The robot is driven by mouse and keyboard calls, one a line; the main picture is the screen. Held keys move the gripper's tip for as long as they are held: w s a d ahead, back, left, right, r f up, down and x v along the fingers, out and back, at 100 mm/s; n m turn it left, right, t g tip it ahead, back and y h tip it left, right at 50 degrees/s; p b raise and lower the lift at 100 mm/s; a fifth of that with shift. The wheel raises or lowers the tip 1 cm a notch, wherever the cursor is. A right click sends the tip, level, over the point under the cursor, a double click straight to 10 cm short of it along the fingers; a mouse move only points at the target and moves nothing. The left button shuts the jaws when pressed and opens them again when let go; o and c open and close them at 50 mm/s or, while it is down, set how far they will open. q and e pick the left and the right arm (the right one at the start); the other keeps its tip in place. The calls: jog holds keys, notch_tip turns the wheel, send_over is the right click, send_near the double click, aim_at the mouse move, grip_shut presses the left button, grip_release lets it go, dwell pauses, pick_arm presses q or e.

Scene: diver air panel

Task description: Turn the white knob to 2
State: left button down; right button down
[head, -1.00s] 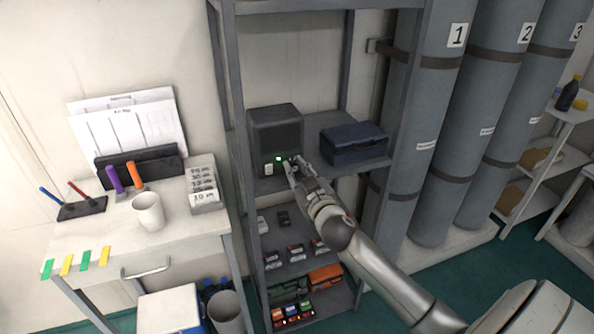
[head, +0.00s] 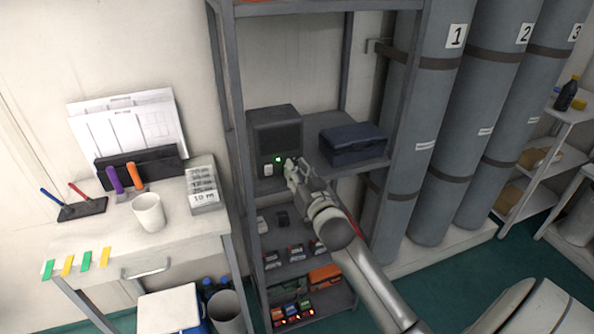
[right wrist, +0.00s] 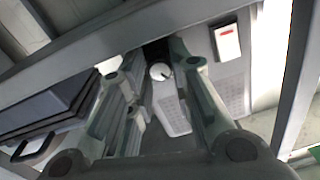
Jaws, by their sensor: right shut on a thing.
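The white knob (right wrist: 160,71) shows in the right wrist view as a small round dial with a dark mark on its face. It is on the front of a dark grey box (head: 275,132), which stands on the shelf in the head view. My right gripper (head: 291,169) is at the lower right of that box's front and hides the knob there. In the right wrist view the fingers of my right gripper (right wrist: 150,66) are on either side of the knob, shut on it. I cannot read any numbers around the knob. My left gripper is not in view.
A white switch (head: 268,170) and a lit green lamp (head: 279,160) are on the box's front, close to my gripper. A dark blue case (head: 352,144) stands on the same shelf to the right. Grey shelf posts (head: 236,130) and tall cylinders (head: 420,140) flank the space.

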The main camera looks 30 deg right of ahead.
jog(key=shift+m, duration=0.7)
jog(key=shift+r, duration=0.1)
jog(key=c, duration=1.7)
grip_release()
jog(key=shift+o, duration=0.7)
jog(key=shift+w, duration=0.15)
jog(key=s+a, duration=0.2)
jog(key=s, duration=0.9)
jog(key=shift+s+a+f, duration=0.2)
jog(key=shift+s+f, duration=0.05)
jog(key=shift+s, duration=0.15)
